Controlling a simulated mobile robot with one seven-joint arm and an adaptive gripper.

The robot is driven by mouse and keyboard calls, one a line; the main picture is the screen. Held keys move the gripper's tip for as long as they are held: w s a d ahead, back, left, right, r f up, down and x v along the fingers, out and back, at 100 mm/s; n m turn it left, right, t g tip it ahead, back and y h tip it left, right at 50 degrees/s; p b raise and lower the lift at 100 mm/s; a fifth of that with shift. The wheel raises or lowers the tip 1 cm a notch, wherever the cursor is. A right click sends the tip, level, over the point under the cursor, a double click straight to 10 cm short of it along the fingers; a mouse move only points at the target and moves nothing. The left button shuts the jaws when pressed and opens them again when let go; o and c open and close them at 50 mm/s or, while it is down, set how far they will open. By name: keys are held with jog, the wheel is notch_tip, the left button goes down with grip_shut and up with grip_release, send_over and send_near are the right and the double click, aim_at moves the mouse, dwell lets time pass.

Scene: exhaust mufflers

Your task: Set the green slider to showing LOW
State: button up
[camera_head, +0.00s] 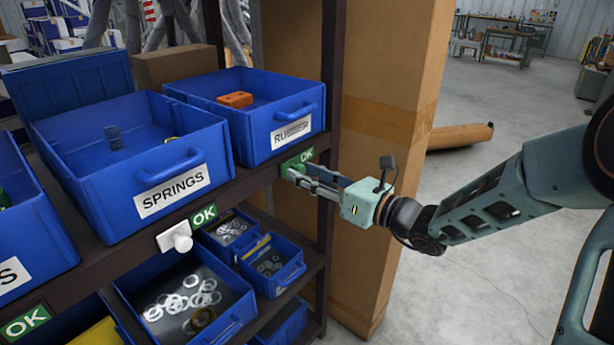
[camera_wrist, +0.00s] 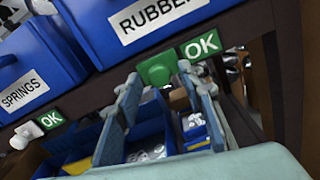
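The green slider (camera_wrist: 157,70) sits on the dark shelf edge below the RUBBER bin, with a green OK label (camera_wrist: 201,46) showing to its right. In the head view the same OK label (camera_head: 304,157) shows just above my fingers, and the slider is mostly hidden by them. My gripper (camera_wrist: 160,76) is open. Its fingertips are at the slider, one on either side of the knob in the wrist view. I cannot tell whether they touch it. No LOW label is visible.
A white slider (camera_head: 175,238) with its own OK label (camera_head: 203,216) sits under the SPRINGS bin (camera_head: 133,165). The RUBBER bin (camera_head: 262,115) is just above my gripper. Smaller bins (camera_head: 272,266) stand below. A tall cardboard box (camera_head: 385,130) stands behind the shelf post.

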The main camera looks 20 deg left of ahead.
jog(key=shift+a, duration=0.1)
jog(key=shift+c, duration=0.6)
grip_shut()
jog(key=w+d, duration=0.1)
jog(key=w, duration=0.1)
jog(key=w+p, duration=0.1)
jog(key=w, duration=0.1)
jog(key=w+d+p, duration=0.1)
jog(key=w, duration=0.1)
jog(key=shift+w+d, duration=0.1)
jog(key=shift+d, duration=0.2)
jog(key=shift+o, duration=0.6)
grip_release()
jog(key=v, duration=1.2)
